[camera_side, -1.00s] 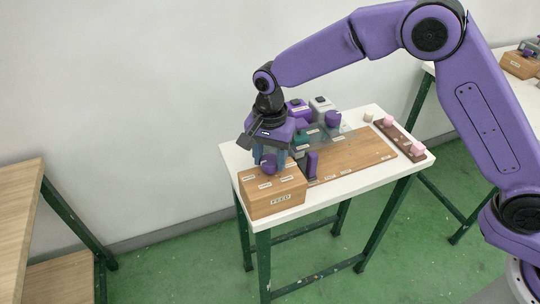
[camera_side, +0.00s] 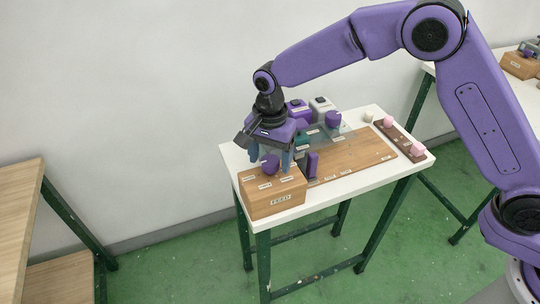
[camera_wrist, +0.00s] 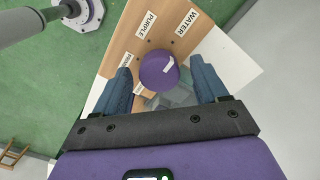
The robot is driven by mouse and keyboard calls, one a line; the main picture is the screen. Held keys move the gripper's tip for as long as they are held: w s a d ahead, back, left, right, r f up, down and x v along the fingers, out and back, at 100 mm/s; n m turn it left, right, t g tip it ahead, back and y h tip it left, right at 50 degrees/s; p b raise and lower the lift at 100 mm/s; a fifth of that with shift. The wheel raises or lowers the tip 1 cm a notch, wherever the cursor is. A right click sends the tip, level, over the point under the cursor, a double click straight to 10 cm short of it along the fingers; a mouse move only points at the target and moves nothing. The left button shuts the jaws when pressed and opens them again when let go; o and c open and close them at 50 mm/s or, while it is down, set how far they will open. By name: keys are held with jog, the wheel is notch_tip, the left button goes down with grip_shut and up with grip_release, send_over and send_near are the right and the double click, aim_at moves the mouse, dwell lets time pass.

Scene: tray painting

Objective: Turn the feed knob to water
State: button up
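The feed knob (camera_side: 270,166) is a round purple knob on top of the wooden FEED box (camera_side: 275,199). In the wrist view the knob (camera_wrist: 160,73) has a white mark that points up and right, roughly toward the WATER label (camera_wrist: 187,24). The PURPLE label (camera_wrist: 146,25) lies left of that. Two more labels sit lower left, one partly behind a finger. My gripper (camera_wrist: 163,84) is open, with one blue finger on each side of the knob and gaps between. In the side view my gripper (camera_side: 270,157) is directly over the box.
A small purple upright block (camera_side: 312,163) stands right beside the box. A wooden board (camera_side: 355,152) lies on the white table (camera_side: 225,150). Purple and grey containers stand behind. A dark rack (camera_side: 400,141) with pink pieces is at the right.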

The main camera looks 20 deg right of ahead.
aim_at(271, 160)
notch_tip(271, 160, up, 17)
jog(key=shift+r, duration=0.2)
dwell(0.5)
jog(key=shift+s, duration=0.1)
dwell(0.3)
